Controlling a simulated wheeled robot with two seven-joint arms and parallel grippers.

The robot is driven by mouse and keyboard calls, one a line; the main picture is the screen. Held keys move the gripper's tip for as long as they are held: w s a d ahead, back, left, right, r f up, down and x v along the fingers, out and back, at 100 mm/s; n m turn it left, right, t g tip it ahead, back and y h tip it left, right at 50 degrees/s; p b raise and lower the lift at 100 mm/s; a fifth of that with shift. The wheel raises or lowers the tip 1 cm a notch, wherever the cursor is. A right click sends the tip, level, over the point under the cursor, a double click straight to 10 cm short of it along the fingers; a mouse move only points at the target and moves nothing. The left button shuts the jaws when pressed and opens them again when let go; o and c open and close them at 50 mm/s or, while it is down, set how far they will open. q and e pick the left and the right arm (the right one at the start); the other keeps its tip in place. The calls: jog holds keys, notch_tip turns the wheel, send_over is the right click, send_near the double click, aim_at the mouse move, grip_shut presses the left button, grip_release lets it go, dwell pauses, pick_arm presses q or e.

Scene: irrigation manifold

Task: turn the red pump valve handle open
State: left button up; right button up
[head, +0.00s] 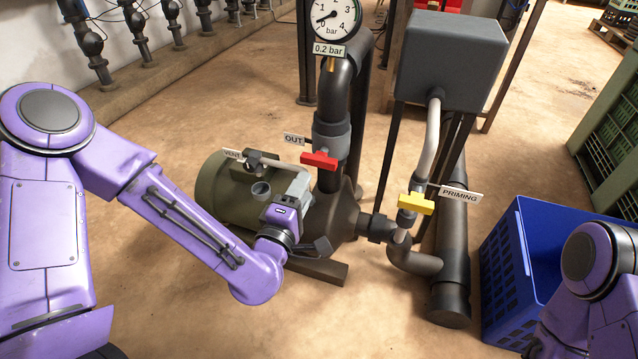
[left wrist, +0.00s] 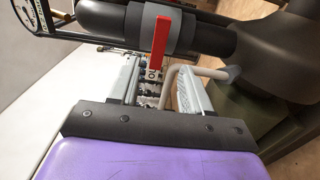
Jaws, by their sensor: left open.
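The red valve handle (head: 318,160) sits on the dark upright OUT pipe above the pump, crosswise to the pipe. In the left wrist view the red handle (left wrist: 160,42) points toward my fingers, with its free end near the gap between their tips. My left gripper (head: 297,186) is just below the handle in the head view, in front of the pump. In the left wrist view its two grey fingers (left wrist: 158,84) are apart with nothing held between them. I cannot tell the exact distance to the handle. My right forearm shows at lower right; its gripper is not visible.
A gauge (head: 331,20) tops the pipe, with a 0.2 bar label. A green pump body (head: 222,190) with a VENT tag is behind my left forearm. A yellow PRIMING handle (head: 416,204), grey tank (head: 453,62) and blue crate (head: 500,265) stand to the right.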

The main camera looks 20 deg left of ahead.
aim_at(317, 164)
pick_arm(q)
jog(key=w+b, duration=0.1)
jog(key=w, duration=0.8)
jog(key=shift+w+d+b, duration=0.15)
jog(key=shift+w+b, duration=0.1)
jog(key=shift+b, duration=0.05)
jog(key=shift+w+r, duration=0.1)
jog(key=shift+w, duration=0.3)
pick_arm(e)
jog(key=shift+s+a+f+n+g+y, duration=0.1)
jog(key=shift+s+f+n+g+y, duration=0.1)
jog(key=shift+s+f+n+g, duration=0.3)
jog(key=shift+s+a+f+n+g+y, duration=0.1)
jog(key=shift+s+f+n+g+y, duration=0.1)
jog(key=shift+s+f+n+g, duration=0.3)
jog(key=shift+s+r, duration=0.1)
jog(key=shift+r, duration=0.1)
pick_arm(q)
grip_shut()
